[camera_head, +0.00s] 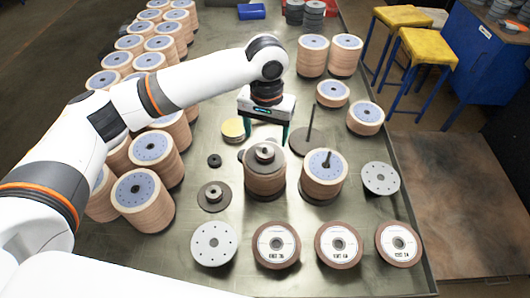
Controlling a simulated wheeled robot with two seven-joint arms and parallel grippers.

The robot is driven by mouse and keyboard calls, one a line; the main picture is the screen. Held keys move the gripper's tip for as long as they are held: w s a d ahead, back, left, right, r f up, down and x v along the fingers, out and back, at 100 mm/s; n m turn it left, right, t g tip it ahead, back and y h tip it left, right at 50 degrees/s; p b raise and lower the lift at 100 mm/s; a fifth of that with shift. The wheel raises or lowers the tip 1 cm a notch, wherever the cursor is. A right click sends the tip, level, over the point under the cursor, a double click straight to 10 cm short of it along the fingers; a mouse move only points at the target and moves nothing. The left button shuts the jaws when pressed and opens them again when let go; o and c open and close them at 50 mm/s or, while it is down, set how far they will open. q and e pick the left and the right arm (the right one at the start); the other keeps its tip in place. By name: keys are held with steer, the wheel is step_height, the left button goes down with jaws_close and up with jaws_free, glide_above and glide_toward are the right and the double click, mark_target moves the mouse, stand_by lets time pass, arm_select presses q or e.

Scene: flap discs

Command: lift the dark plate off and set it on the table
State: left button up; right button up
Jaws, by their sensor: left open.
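A dark plate with a metal hub (264,156) lies on top of a stack of tan flap discs (265,182) near the middle of the table (190,250). My left gripper (262,141) points down just behind and above this plate, with its green fingers spread apart and nothing between them that I can make out. The fingertips are close to the plate's far edge; whether they touch it I cannot tell. A similar dark plate with a hub (214,196) lies on the table to the left of the stack. My right gripper is not in view.
Another disc stack (322,180) on a spindle stands close on the right. A dark base with an upright rod (308,138) stands behind it. Many stacks (143,200) fill the left side. Labelled discs (277,246) and a grey plate (213,244) line the front.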

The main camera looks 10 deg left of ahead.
mark_target(265, 146)
arm_select(q)
steer(key=shift+f, duration=0.3)
steer(key=f+p, duration=0.1)
steer(key=s+f, duration=0.1)
steer(key=f, duration=0.1)
steer(key=shift+f+p, duration=0.25)
steer(key=shift+p, duration=0.15)
steer(key=shift+f, duration=0.65)
steer(key=shift+w, duration=0.1)
steer(key=c, duration=1.4)
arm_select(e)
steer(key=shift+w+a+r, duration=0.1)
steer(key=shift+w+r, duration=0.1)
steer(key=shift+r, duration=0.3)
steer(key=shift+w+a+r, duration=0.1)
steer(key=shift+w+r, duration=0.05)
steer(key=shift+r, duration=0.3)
